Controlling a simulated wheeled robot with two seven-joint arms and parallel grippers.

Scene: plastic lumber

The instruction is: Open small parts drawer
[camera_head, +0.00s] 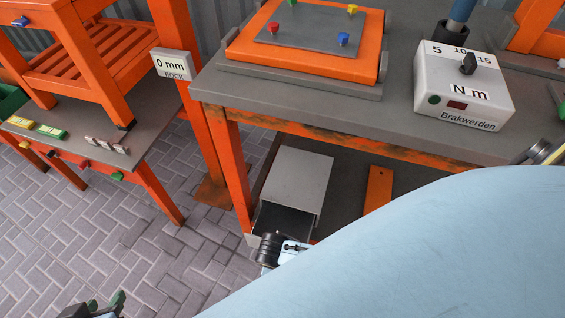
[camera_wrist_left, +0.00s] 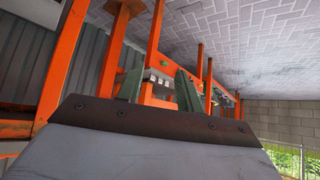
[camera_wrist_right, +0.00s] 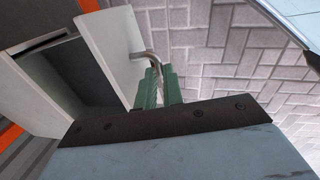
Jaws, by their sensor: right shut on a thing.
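The small parts drawer unit is a pale grey box (camera_head: 299,182) on the lower shelf of the orange workbench. Its drawer is pulled partly out; the dark inside (camera_head: 284,219) shows below the box top. In the right wrist view the light drawer front (camera_wrist_right: 115,45) stands apart from the box, with the dark drawer interior (camera_wrist_right: 75,75) between. My right gripper (camera_wrist_right: 158,84) has its green fingers closed around the bent metal handle (camera_wrist_right: 147,57) on that front. My left gripper (camera_wrist_left: 158,84) is open and empty, low over the floor, far from the drawer.
The bench top (camera_head: 400,127) holds an orange plate stack (camera_head: 307,40) and a grey dial box (camera_head: 463,85). An orange bar (camera_head: 378,190) lies beside the drawer unit. A second orange bench (camera_head: 110,150) stands left. Brick floor (camera_head: 150,260) is clear between them. My pale blue arm hides the lower right.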

